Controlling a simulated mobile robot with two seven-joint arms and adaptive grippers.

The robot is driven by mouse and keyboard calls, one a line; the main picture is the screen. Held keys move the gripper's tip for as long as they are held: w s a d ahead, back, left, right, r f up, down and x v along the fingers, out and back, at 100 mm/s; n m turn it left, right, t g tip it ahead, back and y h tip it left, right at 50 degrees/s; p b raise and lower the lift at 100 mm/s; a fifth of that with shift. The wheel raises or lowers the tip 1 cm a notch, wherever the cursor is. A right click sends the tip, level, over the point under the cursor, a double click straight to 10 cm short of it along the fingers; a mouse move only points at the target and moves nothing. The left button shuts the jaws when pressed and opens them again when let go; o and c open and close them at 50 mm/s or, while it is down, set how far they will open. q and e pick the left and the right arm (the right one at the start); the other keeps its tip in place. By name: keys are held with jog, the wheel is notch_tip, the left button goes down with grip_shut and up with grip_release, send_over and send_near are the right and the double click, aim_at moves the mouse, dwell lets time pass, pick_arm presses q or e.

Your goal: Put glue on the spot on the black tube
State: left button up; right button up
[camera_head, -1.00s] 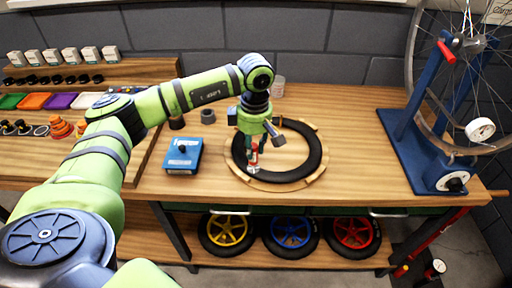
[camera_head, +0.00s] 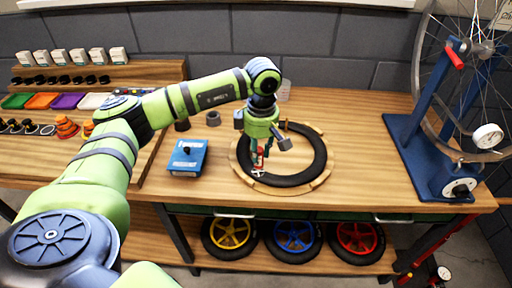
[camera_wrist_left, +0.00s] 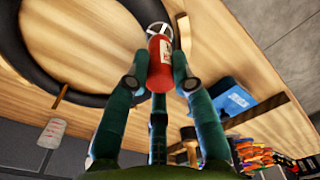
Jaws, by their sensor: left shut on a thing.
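The black tube (camera_head: 322,158) lies as a ring on a round wooden holder on the bench. A white ring-and-cross mark (camera_head: 258,174) shows on its near left part, and also in the left wrist view (camera_wrist_left: 159,30). My left gripper (camera_head: 259,154) points down over that part, its fingers shut on a red glue bottle (camera_wrist_left: 160,64). The bottle's far end is close to the mark; I cannot tell whether they touch. My right gripper is in neither view.
A blue box (camera_head: 187,158) lies left of the tube. A grey ring (camera_head: 213,118) stands behind it, and a clear cup (camera_head: 284,91) stands at the back. A blue wheel stand (camera_head: 420,150) is at the right. Bare bench lies between the tube and the stand.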

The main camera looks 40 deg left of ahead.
pick_arm(q)
jog(key=shift+d, duration=0.4)
jog(key=shift+r+p, duration=2.1)
jog(key=shift+r, duration=1.45)
